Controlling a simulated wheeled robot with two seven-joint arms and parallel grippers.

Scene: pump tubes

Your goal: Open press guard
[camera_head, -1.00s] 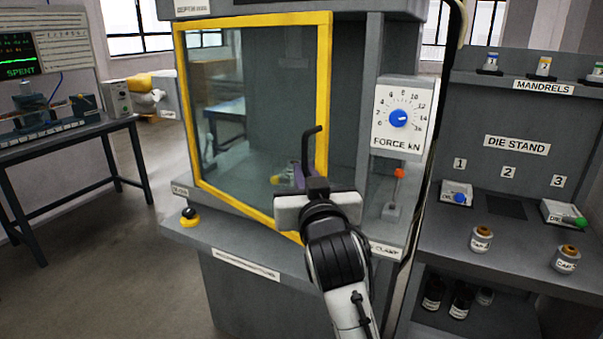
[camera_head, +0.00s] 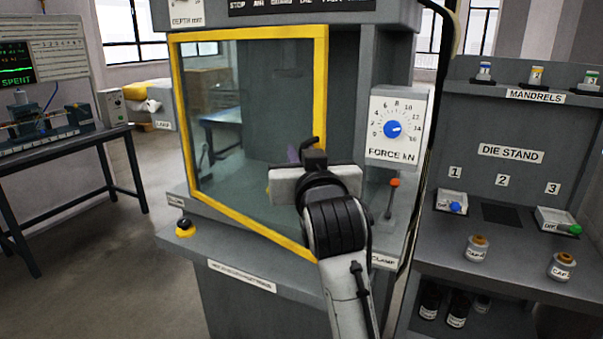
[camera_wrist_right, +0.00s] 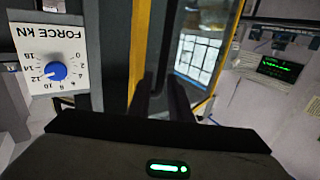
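The press guard is a clear panel in a yellow frame (camera_head: 321,85) on the front of the grey press. In the right wrist view the dark fingers (camera_wrist_right: 165,98) point towards the yellow frame (camera_wrist_right: 141,45). Their grip on the handle is unclear. My left gripper is out of view.
The force dial (camera_head: 393,128) and an orange-tipped lever (camera_head: 392,198) are right of the guard. A die stand (camera_head: 510,155) with jars stands further right. A yellow-based button (camera_head: 185,228) is on the press ledge. A bench (camera_head: 70,145) stands at left, with open floor between.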

